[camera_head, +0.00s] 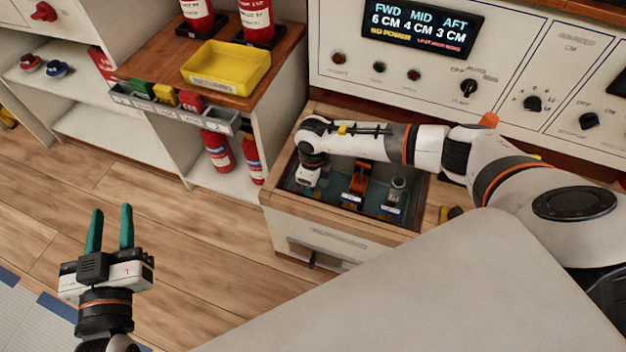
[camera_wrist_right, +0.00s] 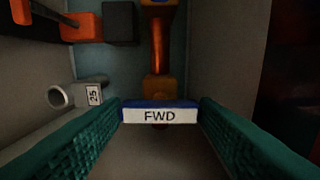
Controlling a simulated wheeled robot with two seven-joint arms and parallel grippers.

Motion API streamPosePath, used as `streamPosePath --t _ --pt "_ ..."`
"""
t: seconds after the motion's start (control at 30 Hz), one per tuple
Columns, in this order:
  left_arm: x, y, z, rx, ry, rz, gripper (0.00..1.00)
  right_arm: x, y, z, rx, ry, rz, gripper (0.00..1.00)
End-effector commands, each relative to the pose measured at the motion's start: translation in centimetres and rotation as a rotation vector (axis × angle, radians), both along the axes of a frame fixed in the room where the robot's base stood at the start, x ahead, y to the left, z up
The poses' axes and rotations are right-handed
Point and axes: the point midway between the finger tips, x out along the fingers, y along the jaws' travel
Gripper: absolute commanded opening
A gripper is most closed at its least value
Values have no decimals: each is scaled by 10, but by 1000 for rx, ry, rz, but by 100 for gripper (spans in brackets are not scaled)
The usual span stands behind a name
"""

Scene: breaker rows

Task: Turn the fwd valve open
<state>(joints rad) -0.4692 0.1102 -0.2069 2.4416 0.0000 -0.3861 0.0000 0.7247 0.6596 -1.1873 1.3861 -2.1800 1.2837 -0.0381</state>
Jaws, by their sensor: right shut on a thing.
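The fwd valve handle (camera_wrist_right: 160,115), a blue bar with a white "FWD" label, shows in the right wrist view across a brass and copper pipe (camera_wrist_right: 158,55). My right gripper (camera_wrist_right: 160,108) has its teal fingers on both ends of this bar, shut on it. In the head view my right gripper (camera_head: 308,176) reaches down into the left part of an open wooden-rimmed box (camera_head: 345,232) and hides most of the fwd valve. My left gripper (camera_head: 112,212) is open and empty, above the floor at the left.
An orange fitting (camera_head: 357,180) and a grey fitting (camera_head: 397,190) stand in the box, right of my right gripper. A panel display (camera_head: 421,28) reads FWD 6 CM, MID 4 CM, AFT 3 CM. A yellow tray (camera_head: 226,66) is on the shelf. Floor (camera_head: 190,240) is clear.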

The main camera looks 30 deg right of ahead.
Motion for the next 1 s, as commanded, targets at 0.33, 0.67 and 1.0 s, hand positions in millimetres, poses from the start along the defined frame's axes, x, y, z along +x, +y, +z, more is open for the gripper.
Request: streamPosePath --t 0.33,0.67,1.0 --pt "0 1 -3 5 18 1 35 0 0 0 0 0 -16 32" --pt "0 0 -3 4 17 1 35 0 0 0 0 0 -14 76" --pt "-1 1 -5 11 41 2 35 0 0 6 0 -1 -12 76"
